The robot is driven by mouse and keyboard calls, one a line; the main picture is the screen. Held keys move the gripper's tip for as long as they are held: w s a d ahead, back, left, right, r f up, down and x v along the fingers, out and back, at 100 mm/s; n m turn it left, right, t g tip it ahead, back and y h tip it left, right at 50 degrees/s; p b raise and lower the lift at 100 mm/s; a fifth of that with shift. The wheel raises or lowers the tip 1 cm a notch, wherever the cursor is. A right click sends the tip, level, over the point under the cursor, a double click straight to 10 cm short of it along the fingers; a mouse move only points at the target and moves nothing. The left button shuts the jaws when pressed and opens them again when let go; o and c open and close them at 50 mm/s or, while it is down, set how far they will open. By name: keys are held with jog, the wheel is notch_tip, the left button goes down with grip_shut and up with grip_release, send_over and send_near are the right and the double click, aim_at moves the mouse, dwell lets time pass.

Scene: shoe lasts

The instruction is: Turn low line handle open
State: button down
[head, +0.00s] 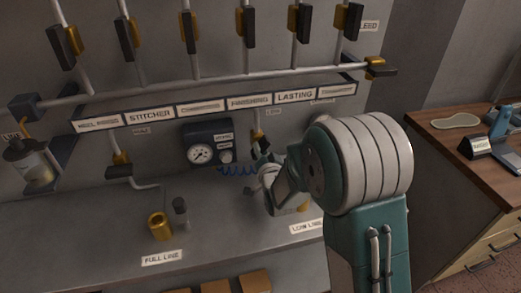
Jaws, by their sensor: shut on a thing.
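My arm reaches in from the lower right and hides part of the gripper and the bench behind. The exact finger contact is small and hard to make out. A LOW LINE label (306,227) lies on the bench at the front.
A gauge box (202,153) with a coiled blue hose is left of the gripper. Several dark-handled valves line the upper pipe (215,82). A wooden desk (460,150) is at right.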

jog(key=n, duration=0.3)
jog(key=shift+f+n, duration=0.25)
jog(key=shift+n, duration=0.05)
jog(key=shift+s+n, duration=0.1)
jog(key=shift+n, duration=1.8)
jog(key=c, duration=0.6)
grip_release()
jog(key=shift+o, duration=0.2)
jog(key=shift+r, duration=0.1)
